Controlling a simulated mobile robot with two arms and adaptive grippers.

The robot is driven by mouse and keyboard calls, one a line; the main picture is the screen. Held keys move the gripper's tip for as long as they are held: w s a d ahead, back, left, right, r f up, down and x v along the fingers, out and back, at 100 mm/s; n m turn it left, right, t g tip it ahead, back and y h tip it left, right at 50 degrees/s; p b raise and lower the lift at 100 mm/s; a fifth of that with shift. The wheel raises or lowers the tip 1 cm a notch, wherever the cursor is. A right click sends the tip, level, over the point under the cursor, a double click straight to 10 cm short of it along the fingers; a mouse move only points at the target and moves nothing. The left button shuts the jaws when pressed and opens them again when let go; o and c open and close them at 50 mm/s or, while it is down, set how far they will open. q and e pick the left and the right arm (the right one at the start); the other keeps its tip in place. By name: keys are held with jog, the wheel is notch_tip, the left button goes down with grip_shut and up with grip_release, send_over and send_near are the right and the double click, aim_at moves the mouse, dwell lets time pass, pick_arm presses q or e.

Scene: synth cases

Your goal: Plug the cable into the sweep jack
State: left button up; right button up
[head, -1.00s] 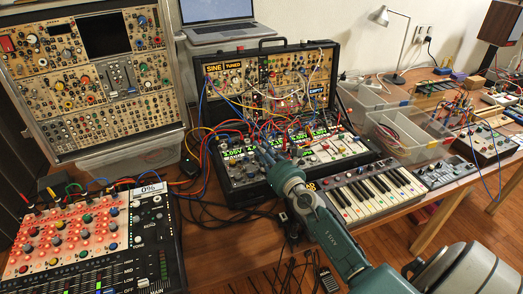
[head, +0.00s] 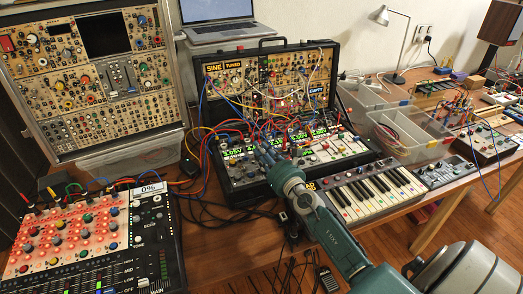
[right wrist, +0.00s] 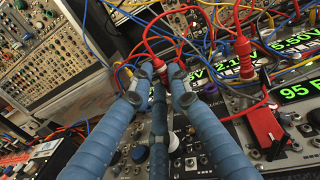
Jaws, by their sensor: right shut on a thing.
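My right gripper (head: 266,153) reaches over the left part of the black tabletop synth case (head: 245,185). In the right wrist view my right gripper (right wrist: 155,80) has its blue ribbed fingers shut on a red cable plug (right wrist: 160,68). A red cable (right wrist: 150,36) loops up from the plug. The plug's tip is hidden by the fingers, so I cannot tell whether it sits in a jack. I cannot read a sweep label, so I cannot pick out that jack. My left gripper is not in view.
Another red plug (right wrist: 242,48) stands on the panel to the right, near a red switch cap (right wrist: 264,125). Many patch cables crowd the panel. A small keyboard (head: 372,192) and clear plastic bins (head: 410,150) lie to the right.

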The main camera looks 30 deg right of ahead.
jog(key=shift+f+b, duration=0.4)
jog(key=shift+f, duration=0.1)
